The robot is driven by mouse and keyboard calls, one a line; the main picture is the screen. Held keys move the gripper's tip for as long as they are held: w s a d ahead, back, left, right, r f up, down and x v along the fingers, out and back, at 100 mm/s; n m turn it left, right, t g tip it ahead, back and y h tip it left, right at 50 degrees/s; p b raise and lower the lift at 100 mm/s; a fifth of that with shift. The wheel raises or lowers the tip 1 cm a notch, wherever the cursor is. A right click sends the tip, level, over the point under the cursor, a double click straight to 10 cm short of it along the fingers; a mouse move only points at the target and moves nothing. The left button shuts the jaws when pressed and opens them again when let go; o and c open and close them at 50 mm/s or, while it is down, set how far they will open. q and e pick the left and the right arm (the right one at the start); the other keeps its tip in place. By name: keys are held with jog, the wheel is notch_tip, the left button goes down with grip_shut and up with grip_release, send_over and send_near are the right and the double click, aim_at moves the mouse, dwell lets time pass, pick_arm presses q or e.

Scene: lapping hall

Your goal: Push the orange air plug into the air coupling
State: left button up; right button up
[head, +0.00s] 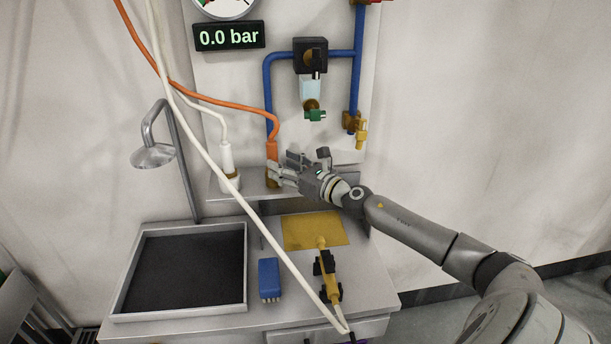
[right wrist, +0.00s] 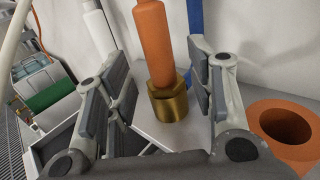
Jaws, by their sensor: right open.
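The orange air plug (head: 272,151) hangs on an orange hose and stands upright at the shelf, its lower end at a brass piece. In the right wrist view the orange plug (right wrist: 154,45) rises from a brass hex part (right wrist: 168,102). My right gripper (head: 279,172) is open at the plug's lower part; in the right wrist view its fingers (right wrist: 154,72) stand either side of the plug, with gaps showing. On the panel are a green-sleeved coupling (head: 315,115) and a yellow-sleeved coupling (head: 361,134); I cannot tell which is the air coupling. My left gripper is not in view.
A white plug (head: 227,158) stands left of the orange one. A white hose (head: 255,218) crosses the bench front. A dark tray (head: 118,300), a blue block (head: 269,278) and a yellow mat (head: 300,232) lie below. The display (head: 229,37) reads 0.0 bar.

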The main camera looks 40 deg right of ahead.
jog(key=s+d, duration=0.1)
jog(key=s, duration=0.6)
jog(key=shift+s, duration=0.25)
dwell(0.6)
